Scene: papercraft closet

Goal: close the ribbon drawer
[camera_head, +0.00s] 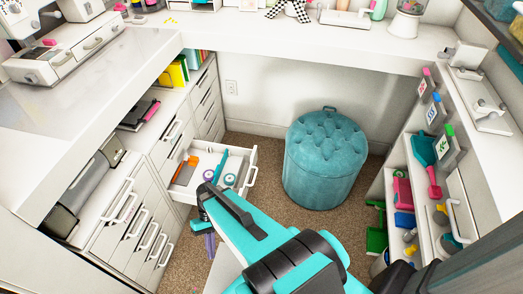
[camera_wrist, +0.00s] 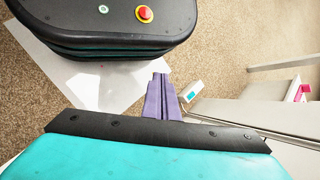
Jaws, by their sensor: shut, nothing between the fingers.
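The ribbon drawer (camera_head: 249,160) is pulled open from the left cabinet in the head view. The gripper appears apart from the drawer.
A round teal tufted stool (camera_head: 326,158) stands right of the drawer on brown carpet. Shut drawers (camera_head: 133,232) fill the left cabinet, under a white counter (camera_head: 90,90). An open shelf unit (camera_head: 400,190) with pink, green and blue items lines the right side.

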